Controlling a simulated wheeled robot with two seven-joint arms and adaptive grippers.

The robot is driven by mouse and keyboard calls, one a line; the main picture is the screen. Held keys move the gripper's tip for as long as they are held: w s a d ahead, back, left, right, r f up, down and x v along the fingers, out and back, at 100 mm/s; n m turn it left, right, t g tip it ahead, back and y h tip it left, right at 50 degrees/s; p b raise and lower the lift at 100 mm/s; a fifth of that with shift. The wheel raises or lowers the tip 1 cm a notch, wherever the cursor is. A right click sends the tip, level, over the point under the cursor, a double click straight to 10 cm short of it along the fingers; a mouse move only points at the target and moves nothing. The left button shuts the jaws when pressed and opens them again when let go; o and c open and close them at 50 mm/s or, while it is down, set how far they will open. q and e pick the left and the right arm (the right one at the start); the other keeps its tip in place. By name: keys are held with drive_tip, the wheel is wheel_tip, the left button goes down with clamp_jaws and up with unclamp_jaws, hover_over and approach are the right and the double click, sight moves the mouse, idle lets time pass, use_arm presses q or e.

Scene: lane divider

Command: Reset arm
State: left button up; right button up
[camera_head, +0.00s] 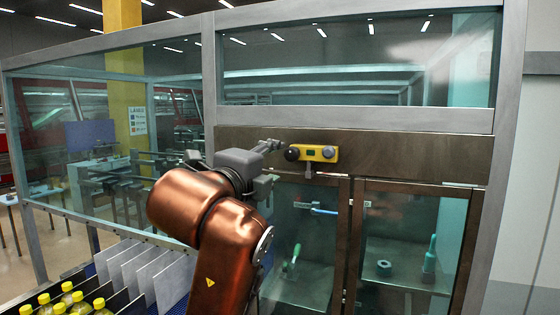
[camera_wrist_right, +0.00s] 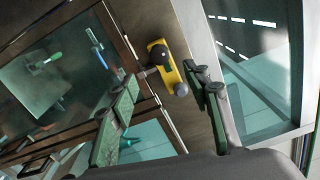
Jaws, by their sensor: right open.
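A yellow box (camera_head: 318,153) with a dark round knob (camera_head: 292,154) at its left and a grey round part at its right sits on the brown beam above the glass doors. A short grey piece (camera_head: 308,170) hangs below it. My right gripper (camera_head: 272,165) is just left of the box, open and empty. In the right wrist view my right gripper (camera_wrist_right: 164,88) has its two fingers spread, and the yellow box (camera_wrist_right: 166,68) shows between them, farther off. Whether anything touches the box, I cannot tell. My left gripper is not in view.
Brown-framed glass doors (camera_head: 348,245) stand below the beam, with a blue handle (camera_head: 323,211) and tools behind the glass. Yellow-capped bottles (camera_head: 67,297) and upright pale dividers (camera_head: 140,270) stand at the lower left. A grey frame post (camera_head: 209,90) is behind my right arm.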

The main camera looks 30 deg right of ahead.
drive_tip(key=shift+s+a, duration=0.3)
drive_tip(key=shift+a, duration=0.05)
